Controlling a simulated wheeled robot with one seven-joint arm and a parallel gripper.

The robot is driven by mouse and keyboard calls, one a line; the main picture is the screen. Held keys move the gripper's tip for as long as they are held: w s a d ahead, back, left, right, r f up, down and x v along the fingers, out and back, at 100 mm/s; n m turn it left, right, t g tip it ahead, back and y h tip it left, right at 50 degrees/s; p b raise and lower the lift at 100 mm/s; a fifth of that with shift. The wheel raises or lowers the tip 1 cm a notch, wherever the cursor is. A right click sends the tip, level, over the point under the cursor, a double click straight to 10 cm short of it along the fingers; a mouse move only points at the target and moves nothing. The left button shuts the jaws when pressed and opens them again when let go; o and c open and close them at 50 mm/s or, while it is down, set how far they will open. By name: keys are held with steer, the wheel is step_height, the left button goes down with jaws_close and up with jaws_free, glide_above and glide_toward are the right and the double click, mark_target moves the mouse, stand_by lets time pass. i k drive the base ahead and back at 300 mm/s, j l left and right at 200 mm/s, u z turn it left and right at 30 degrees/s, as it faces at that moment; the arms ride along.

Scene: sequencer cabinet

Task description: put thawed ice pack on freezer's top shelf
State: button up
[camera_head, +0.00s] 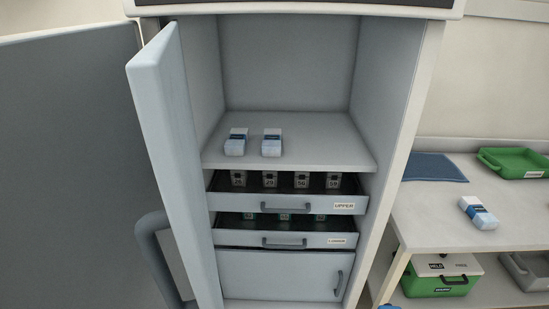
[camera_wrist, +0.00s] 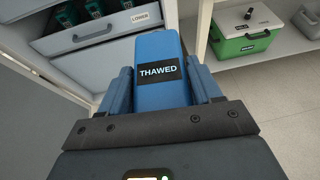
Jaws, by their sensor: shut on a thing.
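The thawed ice pack (camera_wrist: 158,92) is blue with a black "THAWED" label. In the wrist view my gripper (camera_wrist: 163,80) is shut on it, with one finger along each side. The freezer's top shelf (camera_head: 325,147) is in the middle of the head view, with the tall door (camera_head: 165,130) swung open at its left. The shelf's right half is bare. My gripper does not show clearly in the head view.
Below the shelf, the upper drawer (camera_head: 290,203) and lower drawer (camera_head: 300,239) are pulled out, holding several small items. A closed compartment (camera_head: 280,275) is beneath. The bench (camera_head: 425,210) at right holds a blue mat (camera_head: 433,167), white-blue pack (camera_head: 478,213) and green tray (camera_head: 515,162). A green cooler (camera_head: 440,275) sits below.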

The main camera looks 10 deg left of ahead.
mark_target(294, 133)
steer(key=i+l+u, duration=0.35)
steer(key=l+u, duration=0.15)
steer(key=l, duration=0.15)
steer(key=i+l+u, duration=0.1)
steer(key=l+u, duration=0.2)
steer(key=l, duration=0.1)
